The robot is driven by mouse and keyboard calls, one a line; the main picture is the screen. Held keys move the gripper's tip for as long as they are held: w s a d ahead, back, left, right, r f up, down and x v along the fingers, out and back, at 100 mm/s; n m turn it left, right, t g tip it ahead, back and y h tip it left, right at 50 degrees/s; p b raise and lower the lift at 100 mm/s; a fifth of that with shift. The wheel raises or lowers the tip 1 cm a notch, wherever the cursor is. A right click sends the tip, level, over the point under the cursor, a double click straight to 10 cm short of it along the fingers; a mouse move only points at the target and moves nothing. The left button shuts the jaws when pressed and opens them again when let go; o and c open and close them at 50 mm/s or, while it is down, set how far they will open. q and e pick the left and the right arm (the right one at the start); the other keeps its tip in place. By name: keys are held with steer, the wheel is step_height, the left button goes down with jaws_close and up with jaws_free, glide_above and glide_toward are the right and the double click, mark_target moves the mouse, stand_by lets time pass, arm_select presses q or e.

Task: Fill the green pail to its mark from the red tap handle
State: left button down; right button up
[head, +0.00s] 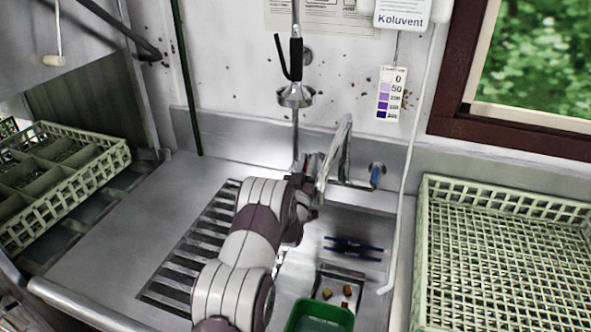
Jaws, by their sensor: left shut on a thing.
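The green pail (320,316) stands in the sink at the bottom edge of the head view, partly cut off; I cannot make out its mark or any water in it. The chrome tap (340,150) rises at the back of the sink, with a blue handle (377,174) on its right. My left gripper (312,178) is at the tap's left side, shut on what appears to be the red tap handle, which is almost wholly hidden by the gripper. I cannot see whether water runs. My right gripper is out of view.
A dish rack (500,203) stands at right, a compartmented rack (95,178) at left. A spray hose (296,60) hangs above the tap, and a white tube (408,165) runs down into the sink. A small tray (357,279) with food scraps lies behind the pail.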

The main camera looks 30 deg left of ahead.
arm_select(q)
steer(key=shift+d+f+n+y, duration=0.15)
steer(key=shift+n+y, duration=0.15)
steer(key=shift+y, duration=0.3)
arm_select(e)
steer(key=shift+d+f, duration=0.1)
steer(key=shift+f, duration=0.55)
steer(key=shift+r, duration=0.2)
arm_select(q)
steer(key=c, duration=1.1)
jaws_free()
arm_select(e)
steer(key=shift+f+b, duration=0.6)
arm_select(q)
steer(key=v, duration=1.2)
steer(key=shift+s, duration=0.35)
steer(key=shift+w+d, duration=0.1)
